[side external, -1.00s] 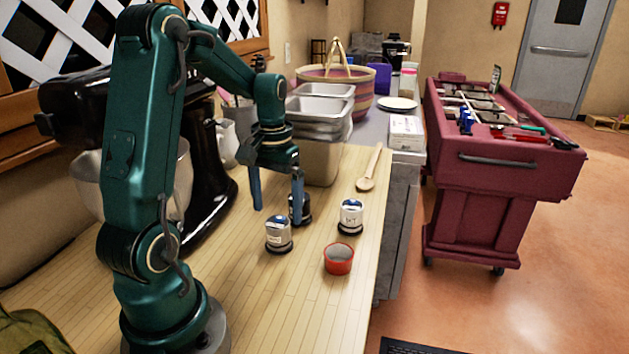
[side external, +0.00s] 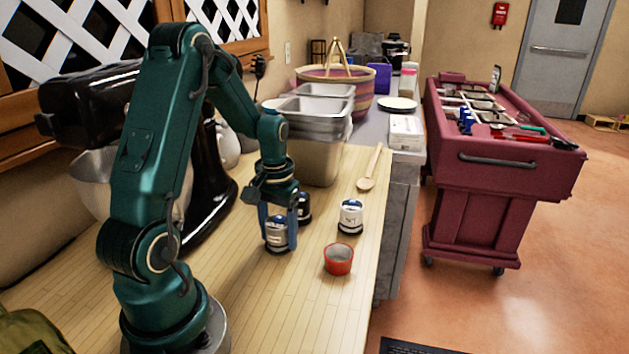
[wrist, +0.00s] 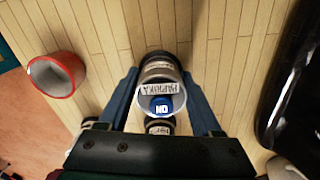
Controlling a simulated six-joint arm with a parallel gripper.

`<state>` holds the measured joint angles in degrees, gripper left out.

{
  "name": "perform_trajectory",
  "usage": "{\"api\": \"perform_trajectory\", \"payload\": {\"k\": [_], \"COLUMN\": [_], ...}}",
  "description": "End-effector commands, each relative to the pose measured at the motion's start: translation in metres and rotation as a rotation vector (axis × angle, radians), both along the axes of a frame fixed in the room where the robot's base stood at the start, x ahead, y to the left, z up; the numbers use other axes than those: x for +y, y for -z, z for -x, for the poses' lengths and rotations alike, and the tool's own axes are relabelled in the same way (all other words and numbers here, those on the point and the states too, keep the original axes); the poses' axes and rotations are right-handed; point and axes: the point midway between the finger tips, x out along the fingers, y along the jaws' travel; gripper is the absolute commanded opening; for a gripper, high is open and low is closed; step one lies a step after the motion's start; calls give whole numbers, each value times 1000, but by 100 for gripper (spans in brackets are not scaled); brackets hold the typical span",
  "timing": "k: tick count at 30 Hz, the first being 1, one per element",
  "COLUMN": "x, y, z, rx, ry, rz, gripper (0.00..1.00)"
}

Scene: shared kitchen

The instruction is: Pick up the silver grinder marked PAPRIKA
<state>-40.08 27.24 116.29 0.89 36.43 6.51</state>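The silver grinder marked PAPRIKA (wrist: 161,88) stands upright in the wrist view, with a blue top bearing white letters and a dark base. It also shows on the wooden counter in the side view (side external: 277,237). My gripper (side external: 279,232) is lowered around it, fingers pointing down on either side. In the wrist view my gripper (wrist: 161,82) looks open, with a slight gap beside the grinder. A darker grinder (side external: 305,209) stands close behind, partly hidden by a finger. Another silver grinder (side external: 350,217) stands to the right.
A red cup (side external: 338,260) stands right of my gripper, near the counter edge; it also shows in the wrist view (wrist: 56,76). A wooden spoon (side external: 370,172) and metal pans (side external: 313,150) lie farther back. A black mixer (side external: 205,165) stands left.

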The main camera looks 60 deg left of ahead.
Motion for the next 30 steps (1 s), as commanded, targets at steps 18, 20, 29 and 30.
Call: {"api": "perform_trajectory", "payload": {"k": [18, 20, 29, 30], "x": [1, 1, 1, 1], "y": [-16, -27, -83, -88], "z": [-1, -1, -1, -1], "rx": [-6, -6, -6, -5], "ry": [1, 1, 1, 1], "rz": [-6, -5, -5, -5], "gripper": [0, 0, 0, 0]}}
